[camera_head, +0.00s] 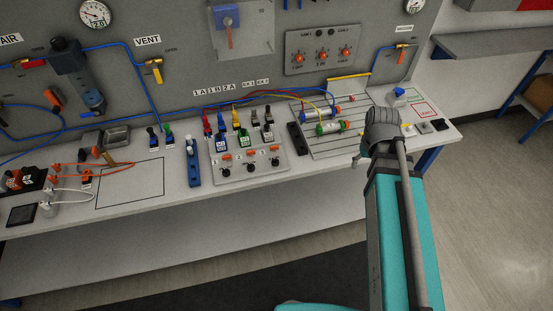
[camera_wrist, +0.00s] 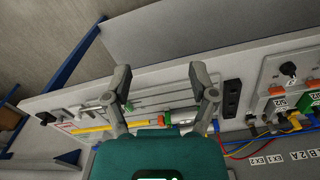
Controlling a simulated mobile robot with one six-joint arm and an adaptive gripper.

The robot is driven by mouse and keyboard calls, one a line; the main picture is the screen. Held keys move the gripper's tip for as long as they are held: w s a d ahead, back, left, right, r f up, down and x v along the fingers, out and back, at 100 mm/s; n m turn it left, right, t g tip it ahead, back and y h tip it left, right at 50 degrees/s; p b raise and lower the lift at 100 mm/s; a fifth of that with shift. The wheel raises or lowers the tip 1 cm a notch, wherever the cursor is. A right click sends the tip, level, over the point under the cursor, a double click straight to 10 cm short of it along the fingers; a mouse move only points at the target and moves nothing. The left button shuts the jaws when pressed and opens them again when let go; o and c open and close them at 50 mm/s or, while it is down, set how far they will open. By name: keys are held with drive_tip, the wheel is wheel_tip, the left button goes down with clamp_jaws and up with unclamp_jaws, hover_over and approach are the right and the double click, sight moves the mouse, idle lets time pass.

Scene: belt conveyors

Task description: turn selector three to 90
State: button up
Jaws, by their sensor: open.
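The bench panel (camera_head: 222,176) bears a row of three black knobs. The rightmost knob (camera_head: 275,161) seems to be selector three; its number and pointer angle are too small to read. In the wrist view, a black knob (camera_wrist: 289,70) of this panel shows at the right edge. The upright wall panel (camera_head: 292,67) also has three orange selectors, the rightmost (camera_head: 348,54) by a small, unclear label. My gripper (camera_wrist: 158,72) is open and empty, its two fingers apart over the slotted plate, to one side of the bench panel. In the head view my arm hides the fingers.
The slotted plate (camera_head: 345,145) holds a green-ended cylinder (camera_head: 331,127) with tubes. A dark block (camera_head: 297,138) stands between plate and bench panel. Colored hoses arch behind the knobs. The floor before the bench is clear.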

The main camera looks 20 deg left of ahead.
drive_tip(key=w+a+n, duration=0.3)
drive_tip(key=a+n, duration=0.3)
drive_tip(key=a, duration=0.8)
drive_tip(key=r+n+p, duration=0.2)
drive_tip(key=n, duration=0.3)
hover_over(275, 159)
drive_tip(key=shift+s+a+f+t, duration=0.15)
drive_tip(key=shift+s+t, duration=0.15)
drive_tip(key=shift+s, duration=0.15)
drive_tip(key=shift+f+b, duration=0.15)
drive_tip(key=shift+b, duration=0.2)
drive_tip(key=f+b, duration=1.3)
drive_tip(key=shift+w+f, duration=0.25)
drive_tip(key=shift+w, duration=0.15)
drive_tip(key=shift+c, duration=0.3)
drive_tip(key=shift+d, duration=0.2)
clamp_jaws()
